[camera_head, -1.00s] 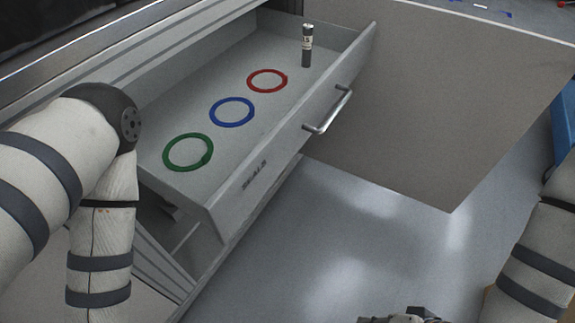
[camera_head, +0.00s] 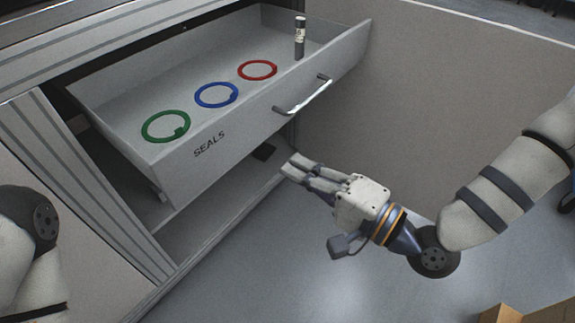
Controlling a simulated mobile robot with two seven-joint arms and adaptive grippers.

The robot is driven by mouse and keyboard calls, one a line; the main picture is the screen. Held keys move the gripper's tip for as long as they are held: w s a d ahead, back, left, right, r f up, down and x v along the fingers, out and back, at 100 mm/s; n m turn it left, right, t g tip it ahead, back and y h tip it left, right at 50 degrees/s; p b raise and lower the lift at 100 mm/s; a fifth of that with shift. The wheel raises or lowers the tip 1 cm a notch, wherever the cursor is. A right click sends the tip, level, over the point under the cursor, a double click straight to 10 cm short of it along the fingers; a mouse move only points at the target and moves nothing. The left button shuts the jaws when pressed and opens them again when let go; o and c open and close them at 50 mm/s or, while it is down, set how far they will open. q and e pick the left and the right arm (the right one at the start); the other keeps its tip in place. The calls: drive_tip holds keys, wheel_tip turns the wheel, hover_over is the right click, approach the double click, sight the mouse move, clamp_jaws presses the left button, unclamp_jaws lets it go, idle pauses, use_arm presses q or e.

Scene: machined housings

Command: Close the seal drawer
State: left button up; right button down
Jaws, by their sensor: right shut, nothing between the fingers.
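The seal drawer (camera_head: 235,135) is pulled out of a grey cabinet, its front marked "SEALS". A metal bar handle (camera_head: 303,97) is on its front. Inside lie a green ring (camera_head: 146,138), a blue ring (camera_head: 199,101) and a red ring (camera_head: 243,75). A small dark cylinder with a pale label (camera_head: 299,40) stands upright near the drawer's far right end. My right gripper (camera_head: 290,167) is shut and empty, below the handle and in front of the drawer front, apart from both. My left arm shows at the lower left; its gripper is out of the picture.
The cabinet's open space (camera_head: 215,215) shows below the drawer. A large plain grey panel (camera_head: 420,85) stands to the right of the drawer. Bare grey floor (camera_head: 270,270) lies in front. A cardboard box (camera_head: 515,312) is at the lower right edge.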

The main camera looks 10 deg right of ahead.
sight(238, 136)
drive_tip(key=x, duration=1.1)
